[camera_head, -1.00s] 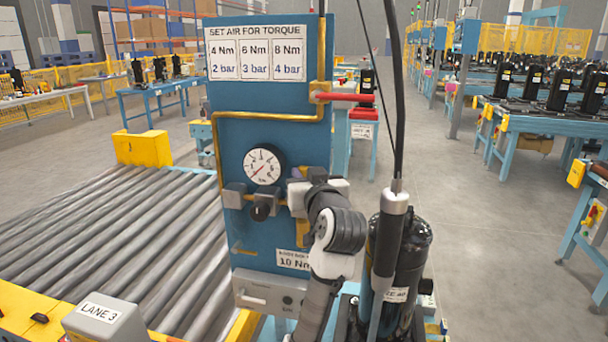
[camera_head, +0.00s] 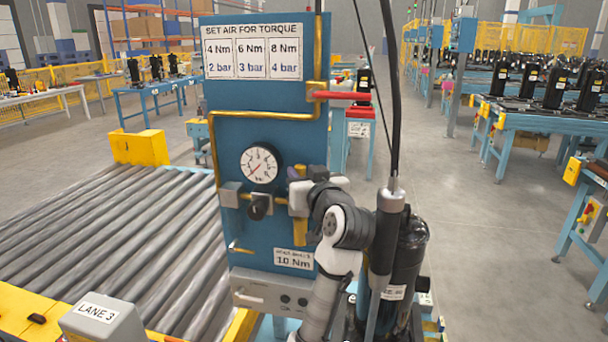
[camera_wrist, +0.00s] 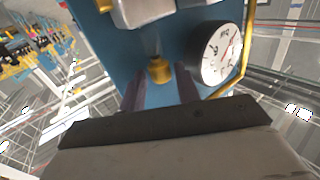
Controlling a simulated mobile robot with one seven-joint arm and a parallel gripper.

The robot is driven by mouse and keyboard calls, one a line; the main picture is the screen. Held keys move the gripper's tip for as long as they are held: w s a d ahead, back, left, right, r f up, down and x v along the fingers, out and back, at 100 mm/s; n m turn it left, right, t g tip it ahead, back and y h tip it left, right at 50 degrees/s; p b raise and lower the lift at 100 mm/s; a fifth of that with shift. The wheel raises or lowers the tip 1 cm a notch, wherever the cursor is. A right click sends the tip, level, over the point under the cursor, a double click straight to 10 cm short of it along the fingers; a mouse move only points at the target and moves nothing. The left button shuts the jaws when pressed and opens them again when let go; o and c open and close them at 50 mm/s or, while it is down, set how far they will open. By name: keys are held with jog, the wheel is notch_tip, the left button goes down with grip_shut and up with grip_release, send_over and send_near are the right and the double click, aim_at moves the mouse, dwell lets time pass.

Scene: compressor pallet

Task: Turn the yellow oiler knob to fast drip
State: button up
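The yellow oiler knob (camera_wrist: 159,70) sits on a grey metal body (camera_wrist: 145,10) on the blue panel, in the upper middle of the wrist view. My gripper (camera_wrist: 159,88) is open, with its two dark fingers spread on either side in front of the knob. A gap shows between each finger and the knob, and I see no contact. In the head view the yellow knob (camera_head: 296,172) is small and partly hidden by my gripper and wrist. Its setting marks cannot be read.
A round pressure gauge (camera_head: 260,165) is left of the knob, with a black regulator knob (camera_head: 259,206) below it. A brass pipe (camera_head: 262,115) and red lever (camera_head: 343,96) are above. A black compressor (camera_head: 408,262) and hanging tool (camera_head: 386,245) stand close right of my arm.

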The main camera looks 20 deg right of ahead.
jog(key=s+b, duration=0.2)
jog(key=s, duration=0.5)
jog(key=shift+s, duration=0.25)
jog(key=shift+o, duration=0.2)
jog(key=shift+a, duration=0.1)
